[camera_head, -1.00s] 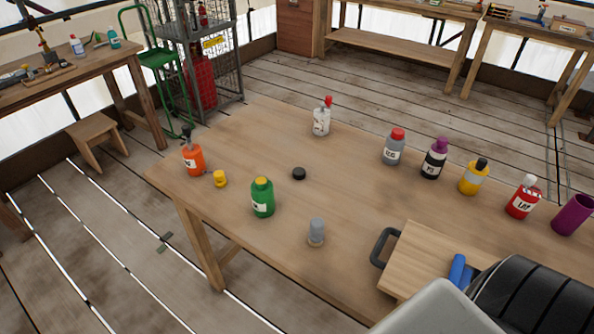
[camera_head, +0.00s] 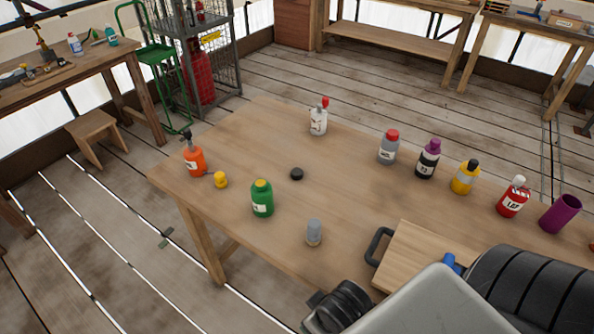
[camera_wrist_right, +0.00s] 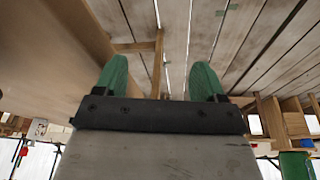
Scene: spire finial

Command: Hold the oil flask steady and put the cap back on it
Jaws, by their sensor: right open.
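Several bottles stand upright on the wooden table (camera_head: 262,135), and I cannot tell which is the oil flask. An orange bottle (camera_head: 194,161) with a dark narrow top stands near the left edge. A small yellow cap-like piece (camera_head: 221,180) sits beside it. A green bottle (camera_head: 262,200) has a yellow top. A flat black cap-like disc (camera_head: 297,174) lies apart, behind and right of the green bottle. My right gripper (camera_wrist_right: 160,75) is open, with green fingers apart and nothing between them; floorboards show beyond. My left gripper is not in view.
A small grey piece (camera_head: 314,232) stands near the front edge. A white bottle (camera_head: 318,119), a grey bottle (camera_head: 388,148), a black bottle (camera_head: 427,160), a yellow bottle (camera_head: 465,178), a red bottle (camera_head: 513,198) and a purple cup (camera_head: 560,214) stand farther back.

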